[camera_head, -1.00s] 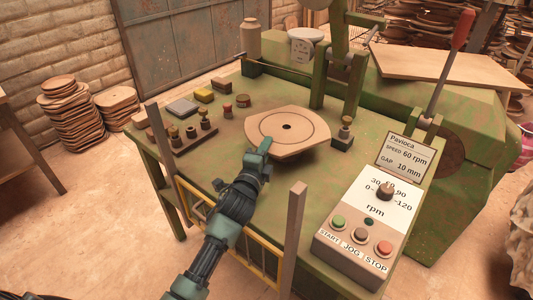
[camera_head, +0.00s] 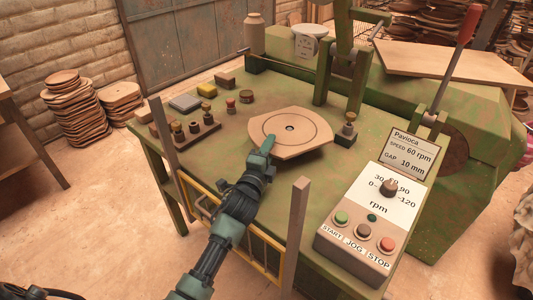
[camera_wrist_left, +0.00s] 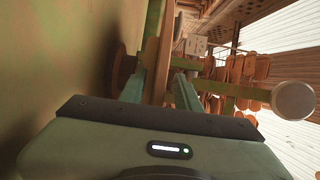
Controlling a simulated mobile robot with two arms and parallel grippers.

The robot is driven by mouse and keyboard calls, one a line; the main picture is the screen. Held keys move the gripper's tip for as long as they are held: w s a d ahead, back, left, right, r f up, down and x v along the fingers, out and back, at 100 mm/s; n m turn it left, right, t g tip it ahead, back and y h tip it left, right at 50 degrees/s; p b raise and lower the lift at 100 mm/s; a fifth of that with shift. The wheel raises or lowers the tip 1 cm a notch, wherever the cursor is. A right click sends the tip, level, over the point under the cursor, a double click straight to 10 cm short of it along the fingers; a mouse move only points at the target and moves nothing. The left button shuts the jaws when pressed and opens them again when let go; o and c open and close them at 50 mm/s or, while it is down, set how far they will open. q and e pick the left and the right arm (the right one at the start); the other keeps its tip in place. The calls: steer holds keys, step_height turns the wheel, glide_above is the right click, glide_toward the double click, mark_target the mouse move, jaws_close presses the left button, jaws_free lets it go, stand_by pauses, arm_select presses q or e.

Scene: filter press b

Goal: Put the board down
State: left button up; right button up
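The board (camera_head: 308,141) is a pale wooden disc with straight-cut sides, a ring line and a dark central hole. It is level over the middle of the green table (camera_head: 213,169). My left gripper (camera_head: 267,147) has its near edge. In the left wrist view the board (camera_wrist_left: 158,58) shows edge-on between the two fingers, and the gripper (camera_wrist_left: 160,88) is shut on it. A brown round part (camera_wrist_left: 119,68) shows beside the board on the table side, apart from it. How high the board is above the table is hard to tell. My right gripper is not in view.
A control box (camera_head: 356,243) with buttons and a lever (camera_head: 456,62) stand at the right. Green posts (camera_head: 324,75) rise behind the board. A small weight-like block (camera_head: 346,132) stands close to its right. Small items and a peg rack (camera_head: 190,138) are at the left. Wooden uprights (camera_head: 298,218) flank my arm.

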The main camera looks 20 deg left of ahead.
arm_select(q)
steer(key=s, duration=1)
steer(key=shift+s+d+b, duration=0.15)
steer(key=shift+s+b, duration=0.15)
steer(key=shift+s+r, duration=0.1)
steer(key=shift+s, duration=0.65)
